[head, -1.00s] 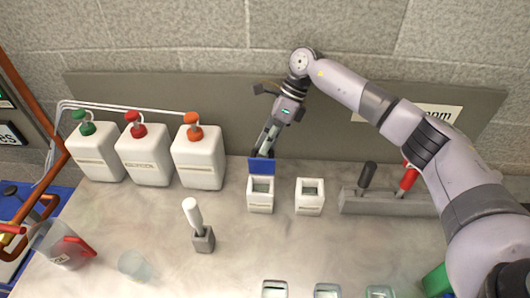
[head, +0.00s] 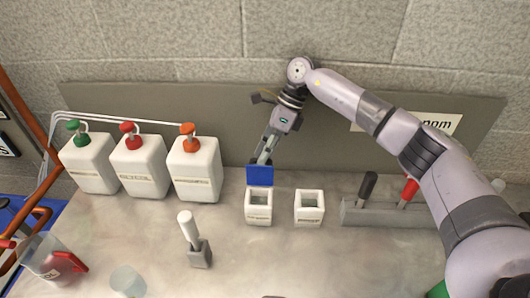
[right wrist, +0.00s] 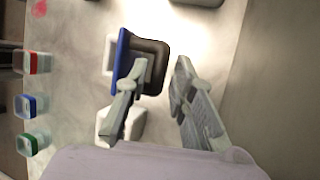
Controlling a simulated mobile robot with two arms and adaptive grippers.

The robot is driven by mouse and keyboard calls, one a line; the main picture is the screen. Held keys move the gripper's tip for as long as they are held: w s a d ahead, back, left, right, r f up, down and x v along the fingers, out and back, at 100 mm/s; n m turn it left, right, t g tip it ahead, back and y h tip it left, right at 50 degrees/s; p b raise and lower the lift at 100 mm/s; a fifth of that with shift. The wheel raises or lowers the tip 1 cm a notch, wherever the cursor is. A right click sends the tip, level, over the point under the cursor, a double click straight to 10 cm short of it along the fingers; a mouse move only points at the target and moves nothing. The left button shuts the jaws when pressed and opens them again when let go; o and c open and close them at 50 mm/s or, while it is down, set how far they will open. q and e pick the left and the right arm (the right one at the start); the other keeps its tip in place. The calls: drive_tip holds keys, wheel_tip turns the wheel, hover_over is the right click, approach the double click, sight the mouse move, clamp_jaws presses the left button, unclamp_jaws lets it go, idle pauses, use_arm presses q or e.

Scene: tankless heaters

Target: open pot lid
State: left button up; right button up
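A small white square pot (head: 258,213) stands on the counter with its blue lid (head: 260,175) upright at its back edge, so its top is open. In the right wrist view the blue lid (right wrist: 120,58) shows nearly edge-on, beside my left-hand finger, with a dark square face next to it. My right gripper (head: 265,158) points down just behind the lid. Its fingers (right wrist: 162,66) are apart in the right wrist view, with nothing clearly held between them. Whether a finger touches the lid I cannot tell. My left gripper is out of view.
A second white pot (head: 309,208) stands to the right, then a grey holder (head: 390,214) with black and red handles. Three white pump containers (head: 195,170) stand at the left. A white-handled tool (head: 190,230) and a beaker (head: 127,281) stand in front. A grey backboard (head: 225,115) rises behind.

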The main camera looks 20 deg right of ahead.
drive_tip(key=shift+o, duration=0.8)
drive_tip(key=shift+s, duration=0.1)
drive_tip(key=shift+r, duration=0.1)
wheel_tip(320, 180, up, 10)
drive_tip(key=shift+c, duration=0.3)
